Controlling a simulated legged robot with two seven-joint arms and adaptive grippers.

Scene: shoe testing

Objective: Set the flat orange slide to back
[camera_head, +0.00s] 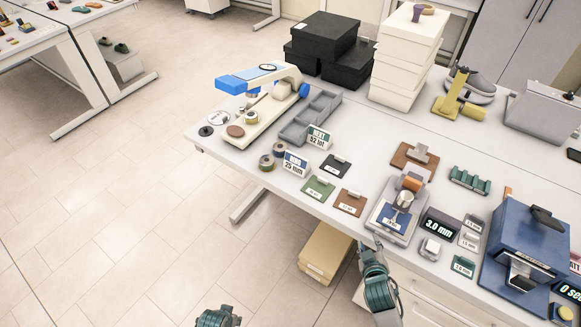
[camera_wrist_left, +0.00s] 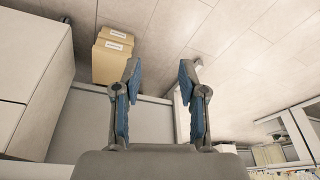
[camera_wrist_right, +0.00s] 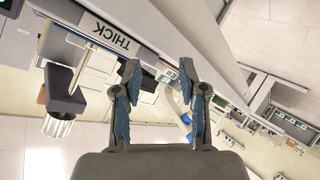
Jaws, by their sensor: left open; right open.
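A small orange piece (camera_head: 412,184) shows on the upright of the thickness gauge (camera_head: 396,218), on the white table. A narrow orange piece (camera_head: 507,192) also shows behind the blue machine (camera_head: 530,245); I cannot tell which is the flat slide. My right gripper (camera_head: 375,246) is at the table's front edge, just in front of the gauge. It is open and empty in the right wrist view (camera_wrist_right: 160,78). My left gripper (camera_head: 217,317) is low at the bottom edge, away from the table; it is open and empty in the left wrist view (camera_wrist_left: 160,78).
A "3.0 mm" display (camera_head: 439,226) stands right of the gauge. Coloured sample plates (camera_head: 350,202) lie to its left. A grey tray (camera_head: 310,118) and a blue-and-white press (camera_head: 262,95) stand farther left. A cardboard box (camera_head: 325,252) is under the table. Floor at left is clear.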

